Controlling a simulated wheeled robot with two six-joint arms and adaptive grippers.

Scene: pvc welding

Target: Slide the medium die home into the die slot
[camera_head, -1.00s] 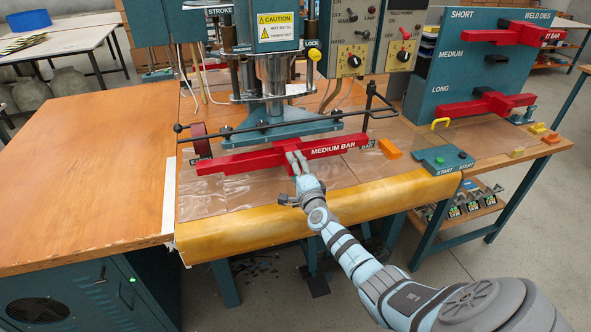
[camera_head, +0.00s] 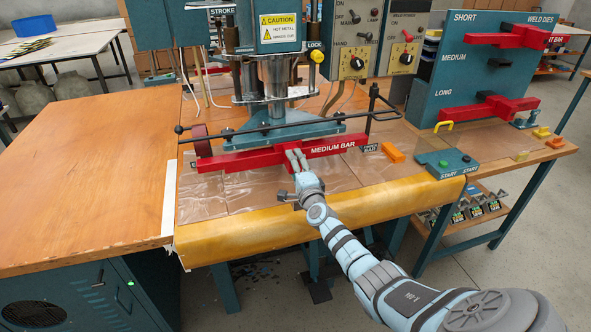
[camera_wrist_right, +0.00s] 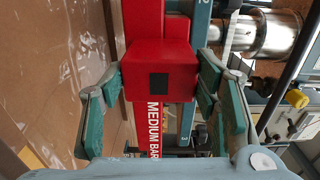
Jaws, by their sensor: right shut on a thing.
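The medium die is a long red bar (camera_head: 240,161) lettered MEDIUM BAR, lying level along the front of the teal press head. My right gripper (camera_head: 294,160) is shut on its middle from the front; in the right wrist view the two fingers (camera_wrist_right: 162,95) stand either side of the red block (camera_wrist_right: 160,72). The die slot is at the teal press foot (camera_head: 262,137) just behind the bar; the bar hides its opening, so I cannot tell how far in the die sits. My left gripper is not in view.
A thin black rod (camera_head: 270,124) crosses in front of the press foot. An orange block (camera_head: 392,152) and a teal START button box (camera_head: 446,163) stand to the right. A teal rack (camera_head: 470,75) holds other red dies. The wooden table at left is clear.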

